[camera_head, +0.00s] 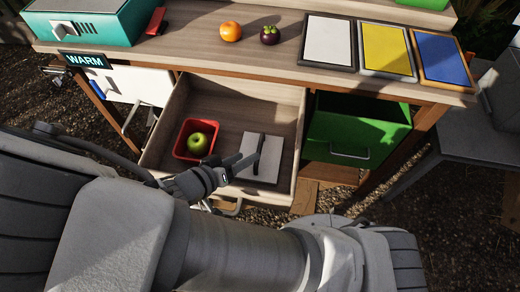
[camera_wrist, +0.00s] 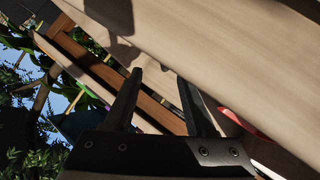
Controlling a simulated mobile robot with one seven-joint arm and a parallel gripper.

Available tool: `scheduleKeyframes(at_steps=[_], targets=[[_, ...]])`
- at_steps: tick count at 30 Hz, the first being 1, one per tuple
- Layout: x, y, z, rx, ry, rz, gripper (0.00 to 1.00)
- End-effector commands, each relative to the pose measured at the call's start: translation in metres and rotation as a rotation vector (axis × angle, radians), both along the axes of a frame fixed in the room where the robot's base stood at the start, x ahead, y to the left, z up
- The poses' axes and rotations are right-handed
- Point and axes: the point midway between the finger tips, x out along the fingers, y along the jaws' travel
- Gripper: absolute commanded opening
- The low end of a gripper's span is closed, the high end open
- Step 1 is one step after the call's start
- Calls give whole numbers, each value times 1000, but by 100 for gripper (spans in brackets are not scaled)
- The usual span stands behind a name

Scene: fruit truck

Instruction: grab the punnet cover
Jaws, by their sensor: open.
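A flat white square panel with a dark edge (camera_head: 272,146), apparently the punnet cover, lies in the open drawer. A thin dark bar crosses it; I cannot tell if this is its handle. A red punnet (camera_head: 180,153) stands to its left with a green apple (camera_head: 197,144) inside. My gripper (camera_head: 247,158) is over the drawer at the panel's left side, with its fingers apart and nothing seen between them. Whether it touches the panel is unclear. The wrist view shows both dark fingers spread (camera_wrist: 160,76); the cover cannot be made out surely there.
The drawer (camera_head: 235,95) is pulled out below the wooden counter (camera_head: 190,50). An orange (camera_head: 231,31) and a mangosteen (camera_head: 270,35) sit on the counter, beside white, yellow and blue panels (camera_head: 385,50). A green drawer (camera_head: 355,135) stands to the right. A teal appliance (camera_head: 95,20) is at left.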

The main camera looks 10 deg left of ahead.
Motion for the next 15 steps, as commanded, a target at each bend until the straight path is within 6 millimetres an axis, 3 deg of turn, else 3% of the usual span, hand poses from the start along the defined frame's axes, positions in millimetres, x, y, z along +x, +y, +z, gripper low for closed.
scheduleKeyframes(at_steps=[8, 15], targets=[[15, -10, -13, 0, 1, -1, 55], [40, -24, -35, -1, 0, -2, 55]])
